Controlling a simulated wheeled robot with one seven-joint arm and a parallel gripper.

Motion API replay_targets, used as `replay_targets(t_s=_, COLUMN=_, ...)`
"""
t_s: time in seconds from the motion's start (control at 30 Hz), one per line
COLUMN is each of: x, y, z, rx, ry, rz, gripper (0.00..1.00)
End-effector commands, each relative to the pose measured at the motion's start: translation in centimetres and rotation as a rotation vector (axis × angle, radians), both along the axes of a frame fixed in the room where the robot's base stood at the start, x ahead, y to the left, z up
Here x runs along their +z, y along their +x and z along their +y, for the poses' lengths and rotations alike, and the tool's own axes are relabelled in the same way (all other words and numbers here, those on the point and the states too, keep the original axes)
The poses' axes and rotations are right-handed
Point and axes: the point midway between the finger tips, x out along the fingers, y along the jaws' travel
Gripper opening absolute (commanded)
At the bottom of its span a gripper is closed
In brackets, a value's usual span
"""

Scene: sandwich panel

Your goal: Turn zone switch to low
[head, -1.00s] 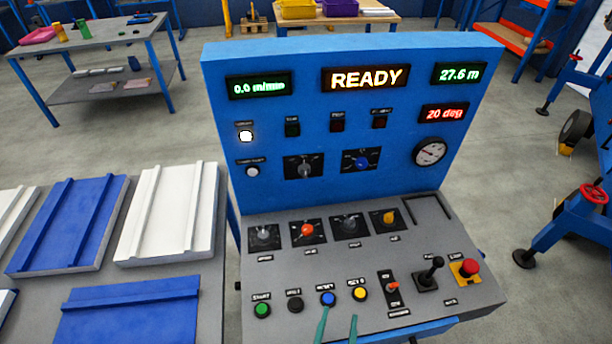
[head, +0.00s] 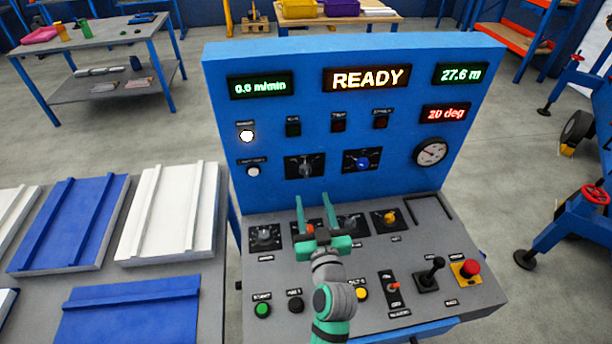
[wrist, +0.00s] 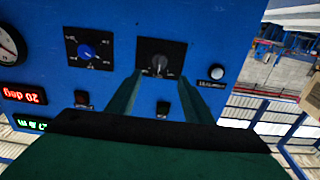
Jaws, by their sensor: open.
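I cannot read which knob is labelled zone. The upright blue panel has a grey rotary switch (head: 305,167) and a blue rotary switch (head: 362,160), each on a black plate. The sloping desk has a grey knob (head: 265,235), an orange knob partly behind my gripper, another grey knob (head: 351,222) and a yellow knob (head: 389,216). My gripper (head: 312,198) is open and empty above the desk, its fingers pointing at the upright panel just below the grey switch. In the wrist view that grey switch (wrist: 158,66) lies ahead between the fingers, apparently apart from them.
Displays (head: 365,78) sit along the panel top and a gauge (head: 431,151) at its right. Buttons, a toggle, a joystick (head: 432,271) and a red stop button (head: 469,268) line the desk front. A table with panels (head: 180,285) stands at left.

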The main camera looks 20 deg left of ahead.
Motion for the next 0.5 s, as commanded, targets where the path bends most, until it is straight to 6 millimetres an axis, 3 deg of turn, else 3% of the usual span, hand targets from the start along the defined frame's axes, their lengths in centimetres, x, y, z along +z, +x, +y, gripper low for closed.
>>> replay_targets(t_s=0.17, x=0.1, y=1.5, z=0.9, rx=0.002, ry=0.001, rz=-0.002, gripper=0.47)
replay_targets(t_s=0.5, x=0.1, y=6.4, z=4.2, rx=0.006, ry=0.000, rz=-0.002, gripper=0.47)
